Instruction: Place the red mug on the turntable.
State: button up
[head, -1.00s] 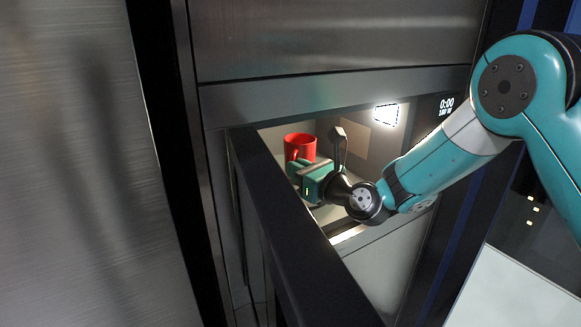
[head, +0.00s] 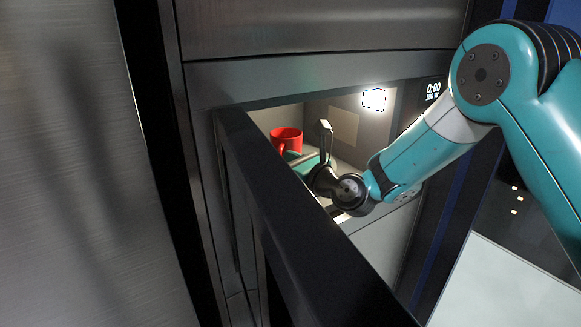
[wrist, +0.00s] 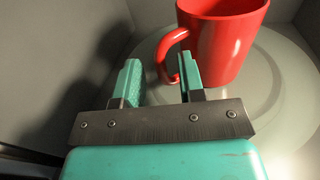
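The red mug (head: 287,139) is inside the microwave. In the wrist view the mug (wrist: 226,45) looks upright on the pale round turntable (wrist: 278,118), its handle pointing left. My gripper (wrist: 160,75) is at the handle side, with its two teal fingers apart. The right finger overlaps the handle and lies close to the mug wall; whether it touches cannot be told. The handle's outer curve reaches into the gap but is not clamped. In the head view the door hides part of my gripper (head: 305,164) and the mug's base.
The open microwave door (head: 300,225) stands in front of the cavity, close to my wrist. The cavity has a lit panel (head: 374,99) on its wall, and a display (head: 433,92) is beside it. In the wrist view the turntable is clear at lower right.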

jog(key=b+v, duration=0.5)
jog(key=v, duration=0.6)
jog(key=s+a+n+g, duration=0.2)
jog(key=s+n+g, duration=0.6)
jog(key=s+n, duration=0.75)
jog(key=s+d+f+n+g+h, duration=0.1)
jog(key=s+d+n+g+h, duration=0.3)
jog(key=n, duration=1.4)
jog(key=s+d+h, duration=0.4)
jog(key=s+d, duration=0.3)
jog(key=s, duration=0.1)
jog(key=shift+s+f+g+h, duration=0.2)
jog(key=shift+f+g+h, duration=0.1)
jog(key=shift+f+h, duration=0.1)
jog(key=shift+w, duration=0.1)
jog(key=shift+r, duration=0.15)
